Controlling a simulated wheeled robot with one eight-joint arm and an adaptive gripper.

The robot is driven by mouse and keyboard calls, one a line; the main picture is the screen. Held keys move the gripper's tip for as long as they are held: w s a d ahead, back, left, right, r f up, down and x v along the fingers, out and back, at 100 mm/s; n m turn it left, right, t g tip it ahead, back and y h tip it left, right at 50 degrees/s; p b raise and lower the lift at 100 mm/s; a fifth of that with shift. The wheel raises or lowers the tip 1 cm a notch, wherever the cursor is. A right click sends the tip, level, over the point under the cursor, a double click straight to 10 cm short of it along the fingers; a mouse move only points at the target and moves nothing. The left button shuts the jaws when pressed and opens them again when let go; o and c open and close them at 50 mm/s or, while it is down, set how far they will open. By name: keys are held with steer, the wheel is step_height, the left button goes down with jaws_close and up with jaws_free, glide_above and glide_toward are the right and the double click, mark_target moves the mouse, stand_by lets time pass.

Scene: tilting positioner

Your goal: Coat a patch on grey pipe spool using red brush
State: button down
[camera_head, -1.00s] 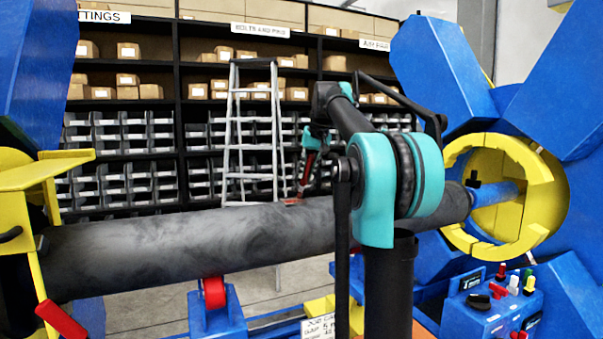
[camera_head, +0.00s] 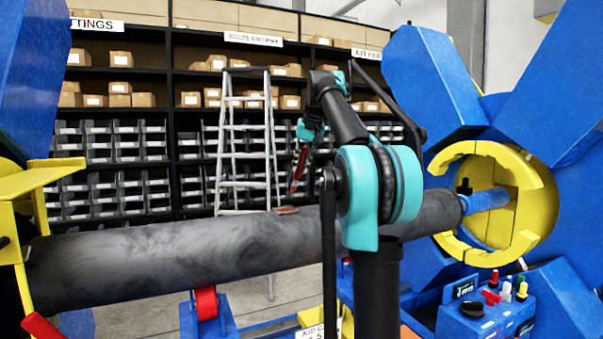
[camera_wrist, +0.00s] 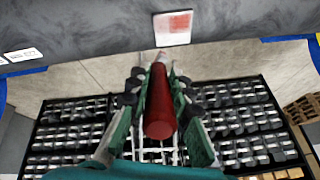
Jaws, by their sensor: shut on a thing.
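The grey pipe spool (camera_head: 170,256) lies level across the positioner in the head view, and its surface fills the top of the wrist view (camera_wrist: 90,25). A small reddish patch (camera_head: 286,210) shows on top of the pipe; in the wrist view it is a pale square with red coating (camera_wrist: 173,27). My gripper (camera_head: 303,150) is above the pipe near the patch. It is shut on the red brush (camera_wrist: 159,105), whose tip points toward the patch. The brush appears clear of the pipe in the head view.
A yellow clamp ring (camera_head: 470,155) on blue arms stands at the right, and a yellow bracket (camera_head: 40,175) at the left. A red roller (camera_head: 206,303) supports the pipe. A blue box (camera_head: 485,315) with coloured knobs is at the lower right. A ladder (camera_head: 245,140) and shelves stand behind.

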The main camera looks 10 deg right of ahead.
mark_target(305, 150)
steer(key=shift+r, duration=0.55)
steer(key=shift+r, duration=1.4)
